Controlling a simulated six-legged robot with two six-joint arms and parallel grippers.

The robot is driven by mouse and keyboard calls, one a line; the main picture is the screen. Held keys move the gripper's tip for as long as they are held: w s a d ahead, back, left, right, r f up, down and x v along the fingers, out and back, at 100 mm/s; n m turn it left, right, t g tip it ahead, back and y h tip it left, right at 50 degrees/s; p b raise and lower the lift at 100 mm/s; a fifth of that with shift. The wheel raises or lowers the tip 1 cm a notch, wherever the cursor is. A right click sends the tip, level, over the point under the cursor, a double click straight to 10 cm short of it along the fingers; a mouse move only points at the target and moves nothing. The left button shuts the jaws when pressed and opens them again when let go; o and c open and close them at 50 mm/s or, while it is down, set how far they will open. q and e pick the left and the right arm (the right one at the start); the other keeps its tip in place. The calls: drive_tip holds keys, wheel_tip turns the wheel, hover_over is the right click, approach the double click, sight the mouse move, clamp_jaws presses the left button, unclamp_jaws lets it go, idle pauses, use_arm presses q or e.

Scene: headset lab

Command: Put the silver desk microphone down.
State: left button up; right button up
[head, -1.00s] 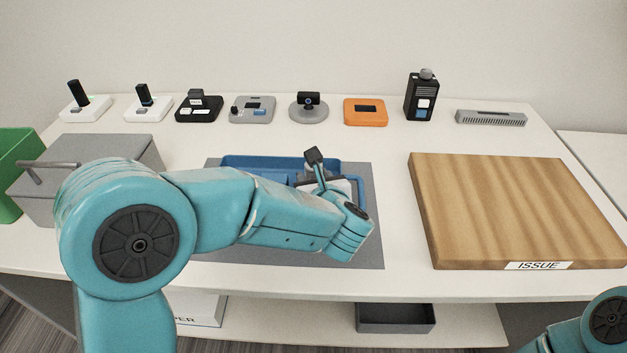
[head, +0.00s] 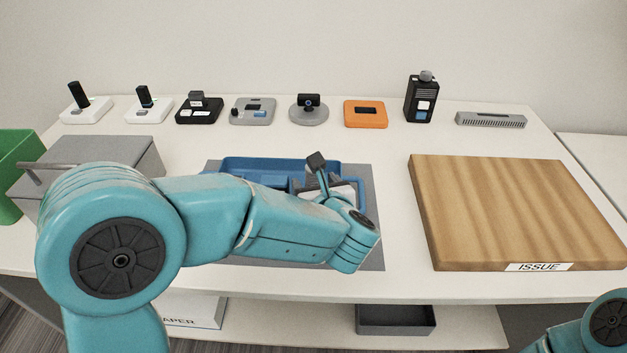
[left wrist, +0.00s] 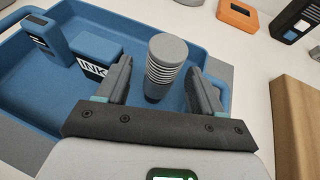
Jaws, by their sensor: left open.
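The silver desk microphone (left wrist: 166,66), with a rounded grey top, a ribbed grille and a dark lower part, shows in the left wrist view inside the blue tray (left wrist: 40,125). My left gripper (left wrist: 161,68) is open, with one finger on either side of the microphone. Gaps show between the fingers and it. In the head view my left arm covers much of the blue tray (head: 262,163), and I cannot make out the microphone there. My right gripper is out of view.
A blue box marked INK (left wrist: 95,62) and a blue device (left wrist: 42,40) are in the tray. A wooden ISSUE board (head: 510,205) lies to the right. Several devices, including a webcam (head: 308,108) and an orange unit (head: 365,113), line the back. A grey box (head: 105,150) stands left.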

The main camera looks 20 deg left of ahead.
use_arm(q)
drive_tip(key=v, duration=0.9)
drive_tip(key=shift+s+d+r, duration=0.1)
drive_tip(key=shift+s+d, duration=0.1)
drive_tip(key=shift+s, duration=0.1)
